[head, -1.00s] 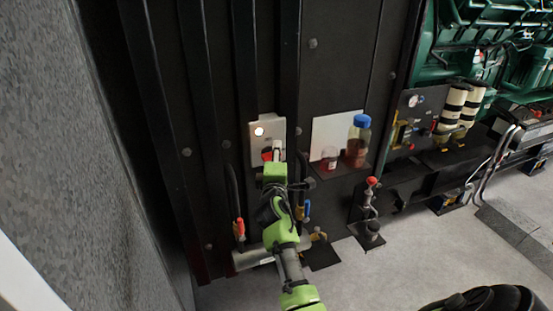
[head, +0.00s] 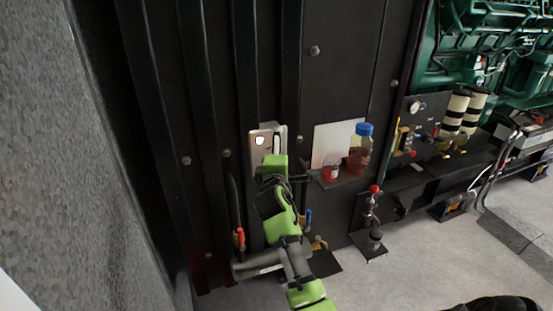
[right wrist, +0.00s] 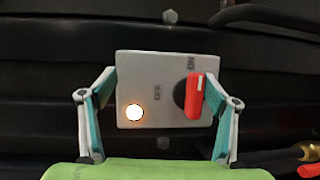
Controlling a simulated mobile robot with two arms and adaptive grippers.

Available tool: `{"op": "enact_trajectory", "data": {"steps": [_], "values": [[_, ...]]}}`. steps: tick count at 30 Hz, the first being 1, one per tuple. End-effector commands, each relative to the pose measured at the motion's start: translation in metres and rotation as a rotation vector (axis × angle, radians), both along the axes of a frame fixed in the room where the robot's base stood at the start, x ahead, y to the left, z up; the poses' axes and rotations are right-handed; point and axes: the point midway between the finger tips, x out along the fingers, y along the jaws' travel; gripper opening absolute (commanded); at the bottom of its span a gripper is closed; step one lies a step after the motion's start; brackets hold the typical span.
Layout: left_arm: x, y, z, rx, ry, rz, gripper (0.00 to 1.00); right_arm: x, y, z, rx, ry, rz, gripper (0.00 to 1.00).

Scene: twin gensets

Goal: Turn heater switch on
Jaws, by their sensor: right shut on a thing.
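The heater switch is a grey box (head: 257,150) on the dark wall. In the right wrist view the box (right wrist: 150,68) has a lit round lamp (right wrist: 134,112) and a red knob (right wrist: 194,96). The knob's red handle stands upright in that view, in line with the ON mark; the OFF mark is to its left. My right gripper (right wrist: 158,98) has one finger at the box's left edge and the other against the knob's right side, closed on the switch. In the head view my right gripper (head: 274,166) hides the knob.
A small shelf right of the switch holds a blue-capped bottle (head: 360,148) and a small red jar (head: 331,170). Below are a grey pipe (head: 258,264) and a red-handled valve (head: 239,238). A green engine (head: 490,50) stands at the right.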

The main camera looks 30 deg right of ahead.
Motion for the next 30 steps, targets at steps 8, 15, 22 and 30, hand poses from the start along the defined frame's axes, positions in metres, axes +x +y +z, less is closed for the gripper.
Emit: {"op": "enact_trajectory", "data": {"steps": [8, 15, 22, 30], "values": [[0.001, 0.0, 0.011, 0.0, -0.001, 0.0, 0.4, -0.014, 0.014, 0.029, -0.02, -0.05, 0.009, 0.55], [0.005, -0.004, 0.015, -0.005, -0.007, 0.001, 0.4, -0.028, 0.025, 0.025, -0.014, -0.046, 0.011, 0.29], [-0.007, 0.004, 0.017, 0.004, 0.009, -0.001, 0.4, -0.042, 0.033, 0.02, -0.01, -0.04, 0.007, 0.29], [0.006, 0.0, 0.018, -0.001, -0.008, 0.0, 0.4, -0.058, 0.044, 0.019, -0.009, -0.037, 0.006, 0.29]]}}
